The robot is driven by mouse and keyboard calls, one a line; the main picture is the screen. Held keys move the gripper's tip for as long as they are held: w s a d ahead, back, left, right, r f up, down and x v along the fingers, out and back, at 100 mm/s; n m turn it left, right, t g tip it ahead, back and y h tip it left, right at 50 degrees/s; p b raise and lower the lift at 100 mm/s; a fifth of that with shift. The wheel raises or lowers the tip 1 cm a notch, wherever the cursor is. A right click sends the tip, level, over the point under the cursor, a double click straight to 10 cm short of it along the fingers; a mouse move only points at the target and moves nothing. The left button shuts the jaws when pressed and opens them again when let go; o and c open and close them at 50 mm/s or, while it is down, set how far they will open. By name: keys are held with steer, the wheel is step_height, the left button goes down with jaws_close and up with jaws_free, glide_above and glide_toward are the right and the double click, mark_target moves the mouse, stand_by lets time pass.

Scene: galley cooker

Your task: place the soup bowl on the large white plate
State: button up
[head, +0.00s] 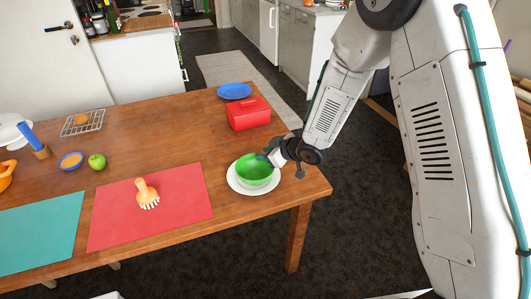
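The green soup bowl (254,171) is upright over the large white plate (238,187) near the right end of the wooden table. The plate's white rim shows around the bowl. I cannot tell whether the bowl's base touches the plate. My gripper (268,158) is at the right side of the bowl's rim, reaching in from the right. Its fingertips are small and partly overlap the rim, so I cannot tell whether they are shut on it.
A red mat (110,225) with an orange brush (147,192) is to the left. A green apple (97,162) sits farther left. The table's right edge is close to the plate.

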steer(key=v, duration=1.2)
steer(key=s+d+r+m+h, duration=0.3)
steer(key=d+r+h, duration=0.1)
steer(key=d+r, duration=0.3)
steer(key=s+d+r+m+h, duration=0.3)
steer(key=d+r+h, duration=0.2)
steer(key=d+r, duration=0.25)
steer(key=s+r+m+g, duration=0.2)
steer(key=s+r+g, duration=0.1)
steer(key=s, duration=1)
steer(key=s+r+m+g+y, duration=0.1)
steer(key=s+r+m+g, duration=0.1)
steer(key=s, duration=1.1)
steer(key=shift+a+r+m+g, duration=0.3)
steer(key=shift+r+m+g, duration=0.1)
steer(key=shift+r+g, duration=0.35)
